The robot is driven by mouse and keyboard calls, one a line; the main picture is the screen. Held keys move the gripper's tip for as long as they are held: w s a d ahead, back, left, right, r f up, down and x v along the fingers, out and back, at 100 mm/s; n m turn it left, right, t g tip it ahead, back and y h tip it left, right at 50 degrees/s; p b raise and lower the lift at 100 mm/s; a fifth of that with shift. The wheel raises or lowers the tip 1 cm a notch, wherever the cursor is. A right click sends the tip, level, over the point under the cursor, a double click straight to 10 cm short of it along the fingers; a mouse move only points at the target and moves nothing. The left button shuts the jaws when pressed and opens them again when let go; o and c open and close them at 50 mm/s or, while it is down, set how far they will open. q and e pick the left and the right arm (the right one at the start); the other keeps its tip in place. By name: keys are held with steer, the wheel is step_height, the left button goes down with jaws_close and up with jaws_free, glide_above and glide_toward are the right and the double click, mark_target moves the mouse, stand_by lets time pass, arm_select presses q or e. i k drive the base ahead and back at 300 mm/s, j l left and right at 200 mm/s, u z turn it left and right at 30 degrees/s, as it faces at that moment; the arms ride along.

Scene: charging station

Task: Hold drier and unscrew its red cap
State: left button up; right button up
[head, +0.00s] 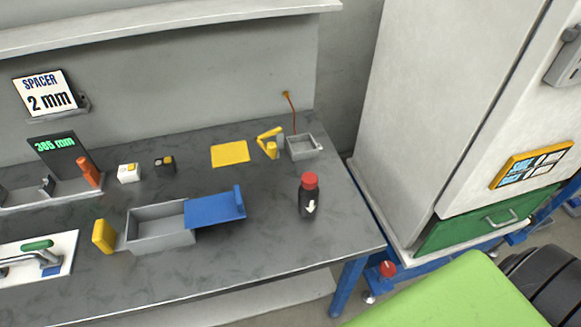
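The drier (307,201) is a small dark bottle-shaped body with a white arrow pointing down on its side. It stands upright on the dark grey workbench (270,257), near its right end. Its red cap (309,181) sits on top of the body. Neither of my grippers shows in the head view, and nothing is touching the drier.
Left of the drier is a grey box (160,239) with a blue sliding lid (215,206). Behind are a yellow plate (230,153), a yellow fixture (270,144) and a small grey tray (302,153). A white cabinet (430,110) stands right of the bench.

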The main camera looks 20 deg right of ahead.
mark_target(307, 200)
steer(key=k+l, duration=0.1)
steer(key=l, duration=0.3)
steer(key=k+l+u, duration=0.15)
steer(key=l, duration=0.2)
steer(key=k+l, duration=0.15)
steer(key=l, duration=0.2)
steer(key=k+l+u, duration=0.15)
steer(key=l, duration=0.25)
